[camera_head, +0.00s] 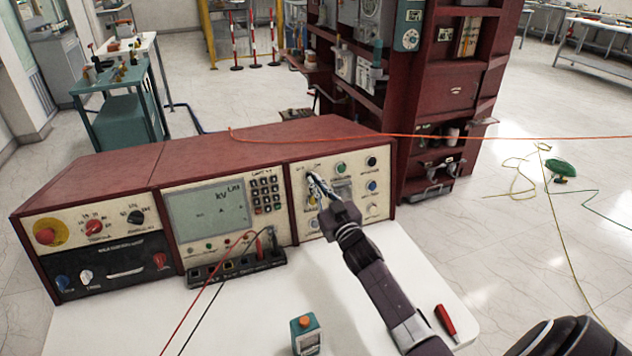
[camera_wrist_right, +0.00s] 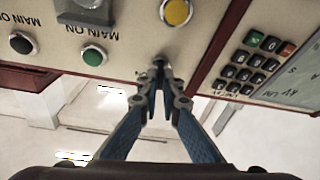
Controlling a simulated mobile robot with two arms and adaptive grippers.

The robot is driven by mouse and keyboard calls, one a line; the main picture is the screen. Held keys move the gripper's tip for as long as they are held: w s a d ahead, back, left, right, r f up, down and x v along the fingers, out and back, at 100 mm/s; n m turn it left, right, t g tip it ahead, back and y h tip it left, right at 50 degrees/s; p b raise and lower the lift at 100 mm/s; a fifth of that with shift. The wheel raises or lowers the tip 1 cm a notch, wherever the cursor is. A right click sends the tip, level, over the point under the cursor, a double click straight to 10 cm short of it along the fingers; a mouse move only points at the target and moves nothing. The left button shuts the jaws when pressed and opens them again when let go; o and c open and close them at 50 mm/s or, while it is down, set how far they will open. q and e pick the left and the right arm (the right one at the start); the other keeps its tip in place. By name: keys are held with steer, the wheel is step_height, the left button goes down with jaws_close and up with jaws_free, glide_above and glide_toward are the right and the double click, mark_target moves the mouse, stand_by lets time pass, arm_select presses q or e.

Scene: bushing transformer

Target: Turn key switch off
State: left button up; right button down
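The red control console (camera_head: 250,140) stands on a white table, its right panel (camera_head: 375,168) carrying several buttons and the key switch. My right gripper (camera_head: 314,182) reaches the upper left of that panel and hides most of the key switch in the head view. In the right wrist view the small dark key switch (camera_wrist_right: 158,64) shows between the fingertips of the right gripper (camera_wrist_right: 160,76). The fingers are close together, and their tips appear closed on it. The key's exact angle is too small to tell. My left gripper is not in view.
In the right wrist view, a yellow button (camera_wrist_right: 177,11), a green button (camera_wrist_right: 93,56) and a keypad (camera_wrist_right: 250,65) surround the key switch.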

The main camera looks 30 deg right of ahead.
steer(key=shift+d+r+n+g+y+p, duration=0.15)
steer(key=shift+n+y+p, duration=0.4)
steer(key=shift+n, duration=0.9)
steer(key=shift+r+n+g+y+p, duration=0.1)
steer(key=shift+n+y+p, duration=0.4)
steer(key=shift+n, duration=1)
steer(key=shift+d+r+n+g+y+p, duration=0.15)
steer(key=shift+n+y+p, duration=0.35)
steer(key=shift+n, duration=0.95)
steer(key=c, duration=2.2)
jaws_free()
steer(key=shift+w+f, duration=0.15)
steer(key=shift+f, duration=0.05)
steer(key=shift+o, duration=0.2)
steer(key=shift+f, duration=0.1)
steer(key=s, duration=1.2)
